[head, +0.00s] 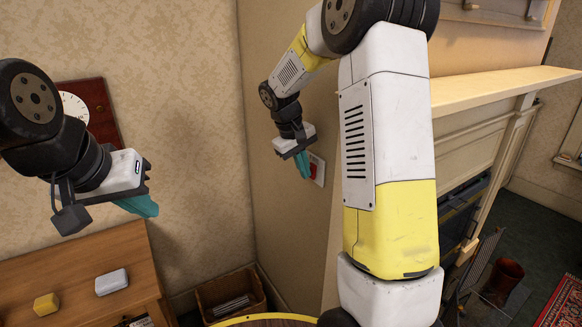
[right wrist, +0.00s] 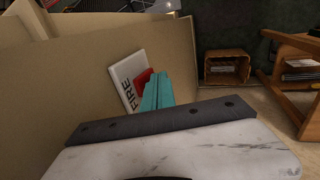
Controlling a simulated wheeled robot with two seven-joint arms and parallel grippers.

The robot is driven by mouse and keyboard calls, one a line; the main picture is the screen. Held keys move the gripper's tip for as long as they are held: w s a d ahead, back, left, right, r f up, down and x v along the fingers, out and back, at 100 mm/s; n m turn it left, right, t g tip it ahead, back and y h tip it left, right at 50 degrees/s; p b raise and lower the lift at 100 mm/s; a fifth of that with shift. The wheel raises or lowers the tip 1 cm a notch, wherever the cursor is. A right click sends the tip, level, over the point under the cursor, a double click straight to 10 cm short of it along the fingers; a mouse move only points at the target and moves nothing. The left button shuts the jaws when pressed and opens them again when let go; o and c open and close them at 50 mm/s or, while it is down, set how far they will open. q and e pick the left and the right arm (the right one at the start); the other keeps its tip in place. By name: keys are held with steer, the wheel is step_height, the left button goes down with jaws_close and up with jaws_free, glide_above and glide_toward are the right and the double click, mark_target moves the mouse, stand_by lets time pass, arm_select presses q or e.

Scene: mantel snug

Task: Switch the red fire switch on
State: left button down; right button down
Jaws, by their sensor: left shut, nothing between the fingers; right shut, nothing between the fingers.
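The red fire switch (head: 313,170) sits on a white plate on the side wall of the chimney breast, partly hidden by my right gripper (head: 303,165). In the right wrist view the red switch (right wrist: 144,80) shows on its white plate (right wrist: 127,78), which reads FIRE. My right gripper's teal fingers (right wrist: 157,93) are shut and empty, right beside the switch; I cannot tell whether they touch it. Whether the switch is on or off is not clear. My left gripper (head: 140,205) is shut and empty, above the wooden table at the left.
A wooden table (head: 80,262) at the left holds a yellow block (head: 46,304) and a white box (head: 111,282). A wooden crate (head: 229,295) stands on the floor in the corner. The mantel shelf (head: 500,86) juts out at the right.

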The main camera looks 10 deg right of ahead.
steer(key=shift+f, duration=0.1)
steer(key=shift+d+h, duration=0.2)
steer(key=shift+h, duration=0.1)
steer(key=shift+r, duration=0.8)
steer(key=shift+a, duration=0.1)
